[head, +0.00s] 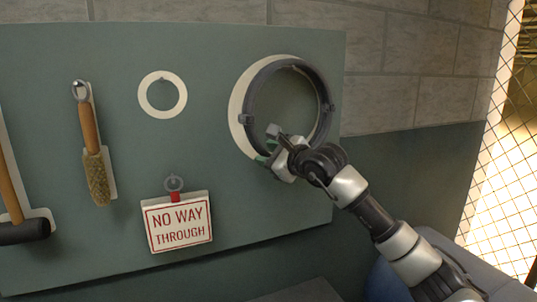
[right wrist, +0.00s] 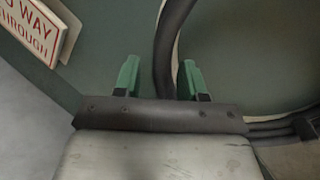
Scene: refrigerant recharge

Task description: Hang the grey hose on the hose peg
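The grey hose (head: 252,92), a dark coiled ring with two ties, is upright against the green tool board, over a white ring outline (head: 237,103). It sits slightly right of that outline. My right gripper (head: 268,145) is at the coil's lower left. In the right wrist view, its green fingertips (right wrist: 160,72) stand apart on either side of the hose (right wrist: 168,45), with gaps visible beside it. The hose peg cannot be made out clearly; whether the coil rests on it cannot be told. My left gripper is not in view.
The tool board (head: 120,130) also holds a brush (head: 95,165), a hammer (head: 22,230) and a "NO WAY THROUGH" sign (head: 178,222) left of my right gripper. An empty white ring outline (head: 145,97) is at upper middle. A wire mesh (head: 505,190) stands at right.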

